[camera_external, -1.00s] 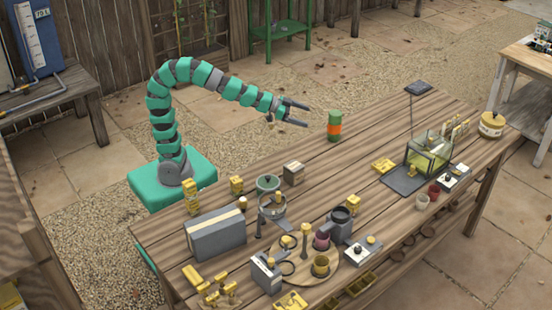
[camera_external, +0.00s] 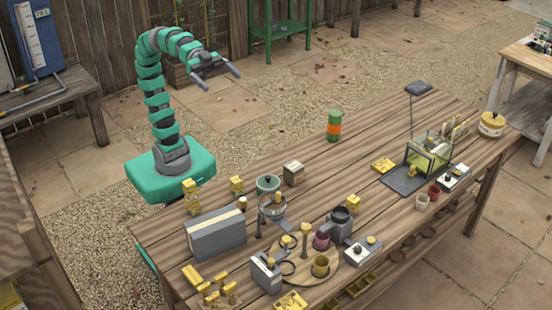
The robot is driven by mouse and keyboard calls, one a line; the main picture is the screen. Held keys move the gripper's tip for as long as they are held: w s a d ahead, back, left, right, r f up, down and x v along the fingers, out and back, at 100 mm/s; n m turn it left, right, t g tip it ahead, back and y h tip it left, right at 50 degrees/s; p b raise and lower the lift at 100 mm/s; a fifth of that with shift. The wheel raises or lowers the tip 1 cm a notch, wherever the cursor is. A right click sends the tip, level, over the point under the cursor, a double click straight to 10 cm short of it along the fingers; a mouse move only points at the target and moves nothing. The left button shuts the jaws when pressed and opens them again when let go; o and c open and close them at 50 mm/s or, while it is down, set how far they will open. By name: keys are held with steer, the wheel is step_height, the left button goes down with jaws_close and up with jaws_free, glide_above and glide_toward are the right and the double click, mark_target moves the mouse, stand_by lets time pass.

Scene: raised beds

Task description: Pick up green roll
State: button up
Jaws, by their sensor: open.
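The green roll (camera_external: 334,126) stands upright near the far edge of the wooden table. It is green with an orange band around its lower middle. My gripper (camera_external: 222,81) is open and empty, with its two grey fingers spread. It is raised beyond the far side of the table, up and to the left of the roll, well apart from it. Nothing hides the roll.
A glass tank (camera_external: 430,150) and a yellow jar (camera_external: 492,124) stand to the right. The boards around the roll are clear.

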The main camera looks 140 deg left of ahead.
steer(key=shift+s+d+r, duration=0.3)
steer(key=shift+d+r, duration=0.1)
steer(key=shift+d, duration=0.15)
steer(key=c, duration=0.4)
